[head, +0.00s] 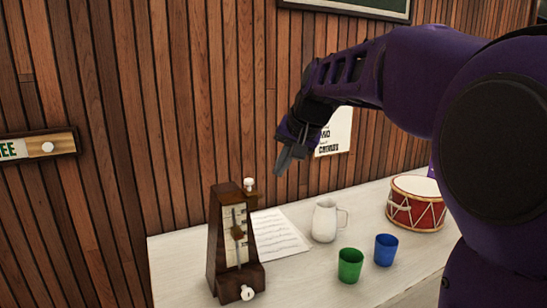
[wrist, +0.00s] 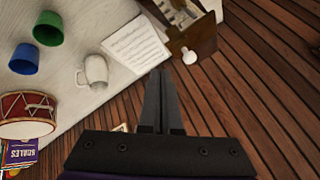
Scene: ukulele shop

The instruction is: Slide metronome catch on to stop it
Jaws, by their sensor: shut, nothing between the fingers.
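The metronome (head: 226,244) is a dark wooden case standing upright at the left end of the white table. Its light front scale and pendulum (head: 238,232) show. A small white knob (head: 249,185) sits at its top right and another white knob (head: 247,292) at its lower front. In the wrist view the metronome (wrist: 203,38) is at the top, with one white knob (wrist: 189,56) showing. My gripper (head: 285,163) is shut and empty, above and to the right of the metronome, apart from it. Its closed fingers (wrist: 160,85) point toward the metronome side in the wrist view.
On the table (head: 185,273) are sheet music (head: 279,236), a white mug (head: 325,221), a green cup (head: 350,265), a blue cup (head: 385,250) and a red drum (head: 415,207). A plank wall (head: 150,130) stands close behind. A sign (head: 40,147) hangs at left.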

